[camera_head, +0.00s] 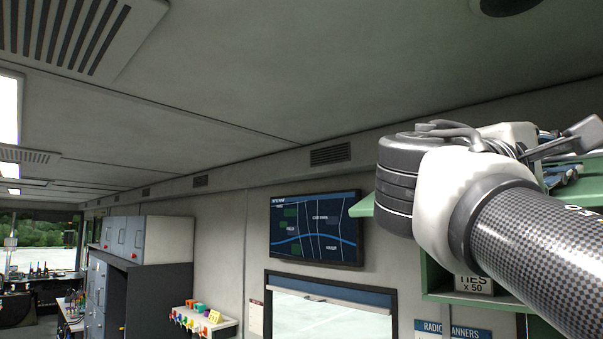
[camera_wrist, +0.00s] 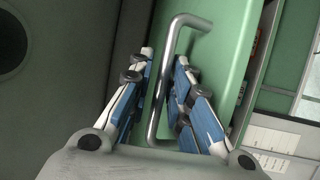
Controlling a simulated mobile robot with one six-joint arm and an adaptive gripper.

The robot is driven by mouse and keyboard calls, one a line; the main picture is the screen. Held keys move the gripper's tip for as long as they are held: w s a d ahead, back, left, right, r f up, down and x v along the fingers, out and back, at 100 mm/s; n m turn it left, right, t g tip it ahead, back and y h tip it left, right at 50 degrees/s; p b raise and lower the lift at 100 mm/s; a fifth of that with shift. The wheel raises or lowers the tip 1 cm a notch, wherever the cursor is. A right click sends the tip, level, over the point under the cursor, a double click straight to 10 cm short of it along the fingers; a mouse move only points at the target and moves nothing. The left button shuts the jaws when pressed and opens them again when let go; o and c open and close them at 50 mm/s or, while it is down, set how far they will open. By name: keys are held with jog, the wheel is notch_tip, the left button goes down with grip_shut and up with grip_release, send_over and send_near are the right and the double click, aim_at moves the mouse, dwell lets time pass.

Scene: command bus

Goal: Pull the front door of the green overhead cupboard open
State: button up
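The green overhead cupboard (camera_head: 437,281) is at the right in the head view, partly hidden by my arm. Its green front door (camera_head: 364,206) stands out from the cupboard, raised and at least partly open, with contents visible below it. In the wrist view the door (camera_wrist: 222,65) fills the upper middle. A bent metal bar handle (camera_wrist: 160,85) is fixed to it. My gripper (camera_wrist: 165,60) has its two blue-padded fingers on either side of the handle. They look open, with a gap on the right side; contact on the left is unclear. My gripper (camera_head: 575,152) also shows in the head view.
The ceiling (camera_head: 290,60) is close above my arm. Grey cabinets (camera_head: 150,240) stand farther left.

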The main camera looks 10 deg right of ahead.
jog(key=v, duration=1.2)
dwell(0.3)
